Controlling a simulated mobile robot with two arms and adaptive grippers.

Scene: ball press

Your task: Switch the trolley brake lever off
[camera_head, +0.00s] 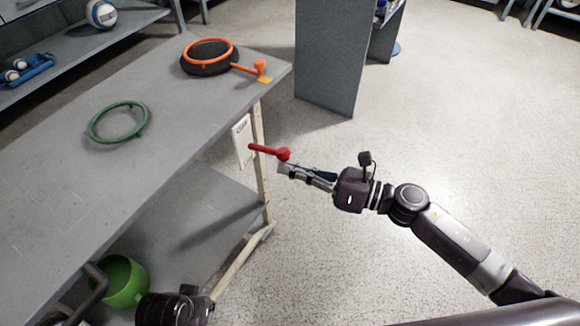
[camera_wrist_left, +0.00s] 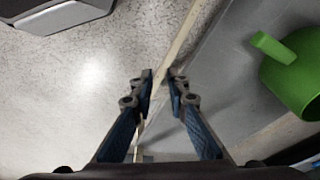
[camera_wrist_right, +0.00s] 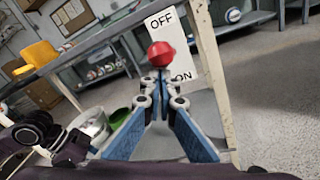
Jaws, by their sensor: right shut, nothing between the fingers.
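The red brake lever (camera_head: 265,150) with a ball knob sticks out sideways from a white plate (camera_head: 242,140) on the trolley's end post. In the right wrist view the plate (camera_wrist_right: 168,22) reads OFF at the top and ON at the bottom, and the red knob (camera_wrist_right: 161,55) sits between the two words. My right gripper (camera_head: 284,168) is shut and empty, its tips just below the knob; I cannot tell whether they touch it. My left gripper (camera_wrist_left: 162,76) is open and empty, low beside the trolley frame.
The grey trolley top (camera_head: 170,100) holds a green ring (camera_head: 91,133) and an orange-rimmed black disc (camera_head: 208,58) with a handle. A green cup (camera_head: 125,283) is on the lower shelf. A grey cabinet panel (camera_head: 335,60) stands behind. The floor to the right is clear.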

